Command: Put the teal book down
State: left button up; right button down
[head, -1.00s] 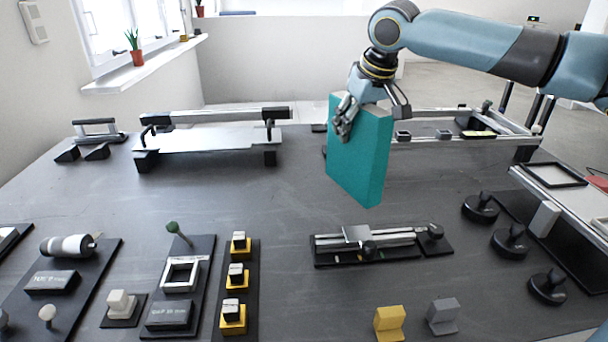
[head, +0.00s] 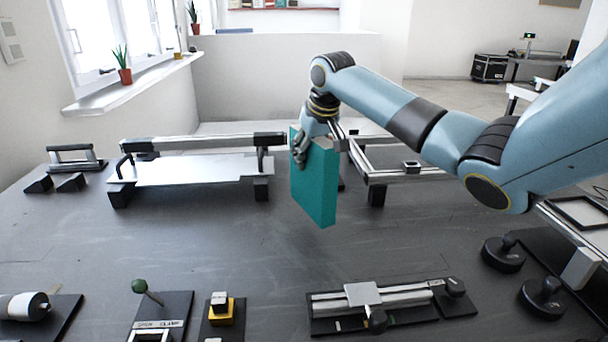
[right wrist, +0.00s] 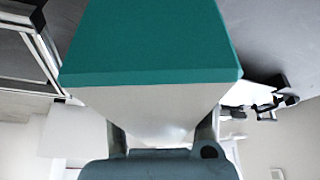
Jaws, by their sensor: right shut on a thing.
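The teal book (head: 316,184) is held upright above the dark table (head: 230,236) in the head view, near the middle. My right gripper (head: 302,148) is shut on its upper part. In the right wrist view the book (right wrist: 150,40) fills the upper middle, with a teal cover and a pale side facing the camera. The fingers (right wrist: 160,135) show on either side of the pale side, and their tips are hidden. I cannot tell exactly how far the book is above the table. My left gripper is not in view.
A silver plate on a black-legged stand (head: 190,170) is left of the book. A rail frame (head: 405,175) is behind and right. A sliding rail device (head: 385,302) lies at the front. Black knobs (head: 503,254) stand at the right. The table's middle is clear.

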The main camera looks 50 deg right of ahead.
aim_at(304, 171)
jog(key=x, duration=0.5)
jog(key=shift+s+a+f, duration=0.15)
jog(key=shift+a, duration=0.2)
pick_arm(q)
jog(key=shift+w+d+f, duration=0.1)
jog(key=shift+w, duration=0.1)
pick_arm(e)
jog(key=c, duration=0.8)
grip_release()
